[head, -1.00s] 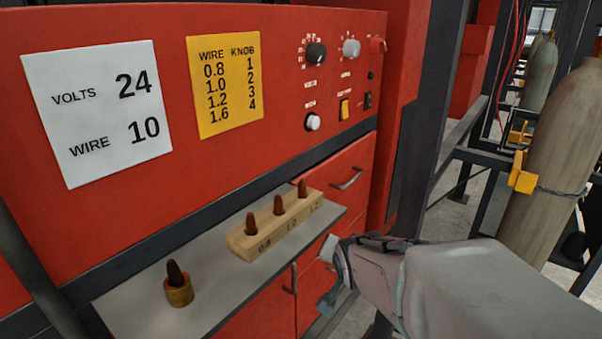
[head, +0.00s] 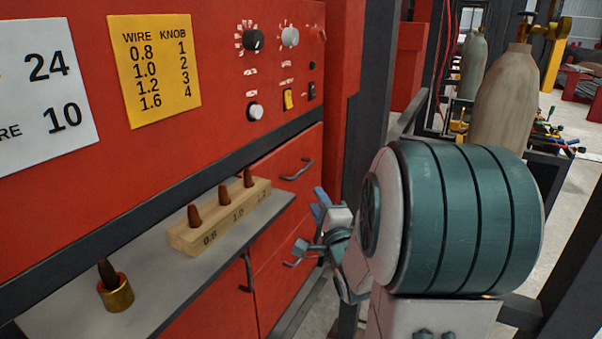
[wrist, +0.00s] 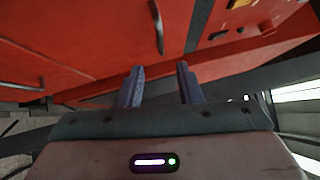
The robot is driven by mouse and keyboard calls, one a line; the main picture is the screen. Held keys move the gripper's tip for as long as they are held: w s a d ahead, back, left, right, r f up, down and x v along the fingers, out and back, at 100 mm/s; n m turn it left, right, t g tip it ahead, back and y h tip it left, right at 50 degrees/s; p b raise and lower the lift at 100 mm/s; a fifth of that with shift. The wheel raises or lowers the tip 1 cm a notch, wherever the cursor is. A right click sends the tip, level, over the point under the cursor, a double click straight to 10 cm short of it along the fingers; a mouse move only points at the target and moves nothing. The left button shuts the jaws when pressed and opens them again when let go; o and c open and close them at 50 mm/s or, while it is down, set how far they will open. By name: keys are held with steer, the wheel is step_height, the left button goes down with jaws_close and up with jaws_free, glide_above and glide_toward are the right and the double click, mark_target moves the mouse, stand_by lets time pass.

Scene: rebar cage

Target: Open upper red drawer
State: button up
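The upper red drawer (head: 285,188) is shut, flush in the cabinet front below the dark band. Its grey bar handle (head: 297,170) is on its front. In the wrist view the handle (wrist: 157,28) appears ahead of the fingertips, apart from them and roughly in line with the gap. My gripper (head: 316,222) is right of the drawer fronts and lower than the upper handle in the head view. In the wrist view my gripper (wrist: 160,70) is open, with nothing between its two fingers.
A lower red drawer with its own handle (head: 295,262) is below, and a door handle (head: 247,272) is left. A grey shelf (head: 165,275) holds a wooden block (head: 218,218) with three brown tips and a brass cup (head: 116,294). Gas cylinders (head: 502,100) stand right.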

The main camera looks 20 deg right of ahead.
mark_target(303, 172)
steer(key=w, duration=0.4)
steer(key=w+d+r+p, duration=0.1)
steer(key=w, duration=0.4)
steer(key=w+r+p, duration=0.1)
steer(key=w, duration=0.3)
steer(key=shift+w+d, duration=0.15)
steer(key=shift+d, duration=0.2)
steer(key=shift+d, duration=0.1)
jaws_close()
